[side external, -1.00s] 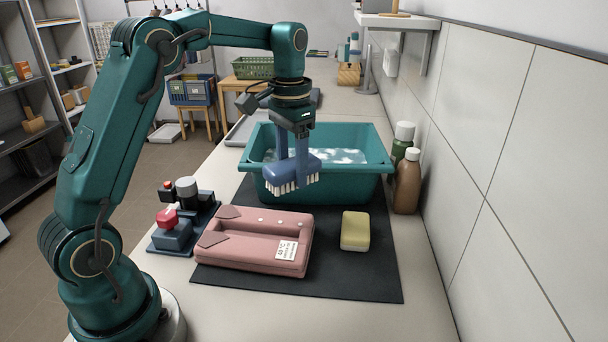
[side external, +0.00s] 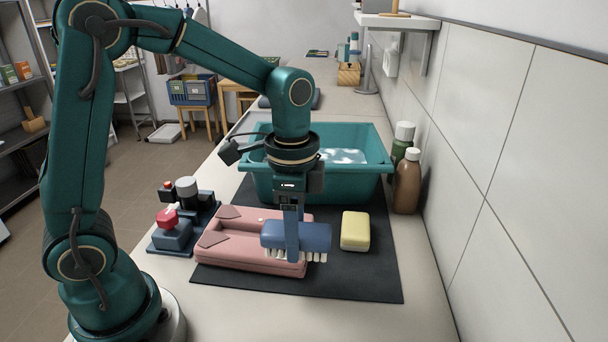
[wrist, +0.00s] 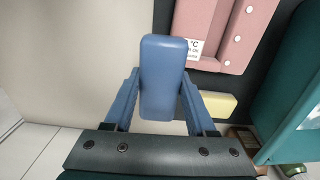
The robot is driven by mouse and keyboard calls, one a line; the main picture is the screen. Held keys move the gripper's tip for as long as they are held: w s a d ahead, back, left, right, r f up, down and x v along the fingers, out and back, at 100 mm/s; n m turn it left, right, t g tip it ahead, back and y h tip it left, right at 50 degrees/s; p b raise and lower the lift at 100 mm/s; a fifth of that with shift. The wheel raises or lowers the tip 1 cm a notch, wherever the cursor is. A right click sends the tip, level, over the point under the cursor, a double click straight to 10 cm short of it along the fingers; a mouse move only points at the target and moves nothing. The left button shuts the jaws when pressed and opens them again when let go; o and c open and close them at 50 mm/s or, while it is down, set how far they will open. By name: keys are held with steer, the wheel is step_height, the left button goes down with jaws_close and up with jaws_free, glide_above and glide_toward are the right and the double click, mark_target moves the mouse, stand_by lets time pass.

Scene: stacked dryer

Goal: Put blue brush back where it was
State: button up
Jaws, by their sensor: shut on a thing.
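The blue brush (side external: 312,236) has a rounded blue body and white bristles pointing down. My gripper (side external: 292,240) is shut on it. In the side view the brush hangs over the right end of the pink tray (side external: 228,254), which has a long hollow and a white label. I cannot tell its exact height above the tray. In the wrist view the brush (wrist: 163,75) lies between the two blue fingers (wrist: 160,100), with the pink tray (wrist: 232,30) beyond it to the upper right. The brush hides the tray's right end and label in the side view.
A yellow sponge (side external: 355,231) lies on the dark mat (side external: 350,284), close right of the brush. A teal basin of water (side external: 365,172) stands behind. A dark caddy (side external: 172,236) is at left. Bottles (side external: 407,182) stand by the wall. The mat's front is clear.

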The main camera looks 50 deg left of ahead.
glide_above(327, 313)
step_height(327, 313, down, 4)
steer(key=shift+a+f, duration=0.1)
steer(key=shift+f, duration=2.1)
steer(key=shift+f, duration=0.1)
steer(key=o, duration=1.3)
